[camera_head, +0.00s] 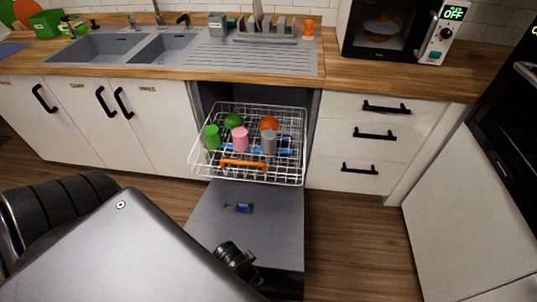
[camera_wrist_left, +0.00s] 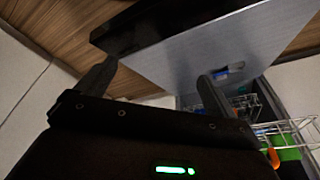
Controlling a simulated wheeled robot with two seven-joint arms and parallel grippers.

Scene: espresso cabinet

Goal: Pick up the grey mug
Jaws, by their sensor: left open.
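The grey mug (camera_head: 268,143) stands in the pulled-out white dish rack (camera_head: 303,150) of the open dishwasher, right of a pink mug (camera_head: 239,139). An orange item (camera_head: 269,123) is right behind it. My left gripper (camera_wrist_left: 158,72) is open, with nothing between its fingers, near the lowered dishwasher door (camera_head: 195,215). It is well apart from the grey mug. In the left wrist view the rack (camera_wrist_left: 290,125) is at the right edge, and I cannot make out the grey mug there. My right gripper is not in view.
A green mug (camera_head: 212,137), a green round item (camera_head: 233,120) and blue items share the rack, which has an orange handle (camera_head: 243,163). A small blue packet (camera_head: 243,208) lies on the door. Drawers (camera_head: 375,115) stand to the right, a sink (camera_head: 100,46) above left.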

